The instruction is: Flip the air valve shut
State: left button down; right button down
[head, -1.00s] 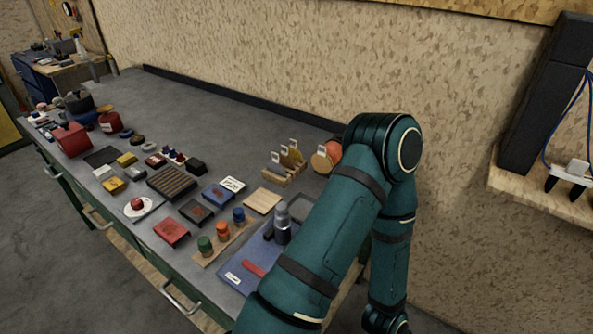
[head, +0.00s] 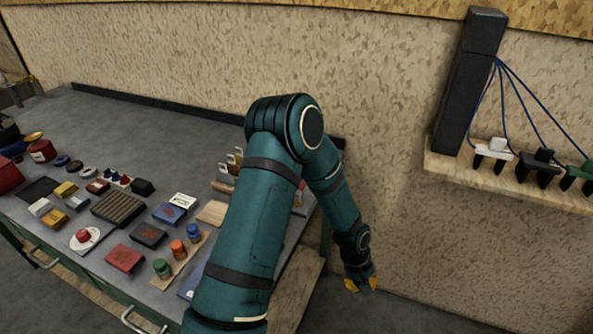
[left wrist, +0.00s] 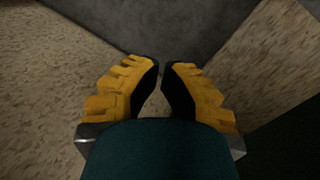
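No air valve that I can make out shows in either view. My left gripper (head: 361,282) hangs at the end of my teal arm, low in front of the beige wall and to the right of the workbench. The left wrist view shows the two fingers (left wrist: 160,68) with dark inner pads and a narrow gap at the tips, over bare floor. My right gripper is in neither view.
The workbench (head: 75,130) on the left carries many small objects, including a red box (head: 125,259) and coloured jars (head: 178,250). A wooden shelf (head: 445,168) on the wall at right holds a tall black box (head: 466,85), blue cables and plugs. The floor (head: 420,310) below is clear.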

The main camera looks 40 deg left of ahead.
pick_arm(q)
jog(key=w+a+r+n+y+p, duration=0.25)
jog(key=w+a+r+n, duration=0.55)
jog(key=a+r, duration=0.55)
jog(key=w+a+r+n+g+y+p, duration=0.1)
jog(key=a+r+n+y, duration=0.3)
jog(key=a+r, duration=0.7)
jog(key=w+a+n+g, duration=0.1)
jog(key=a+n, duration=0.1)
jog(key=a, duration=0.1)
jog(key=shift+w+a, duration=0.2)
jog(key=shift+a, duration=0.15)
jog(key=x, duration=1)
jog(key=shift+b, duration=0.3)
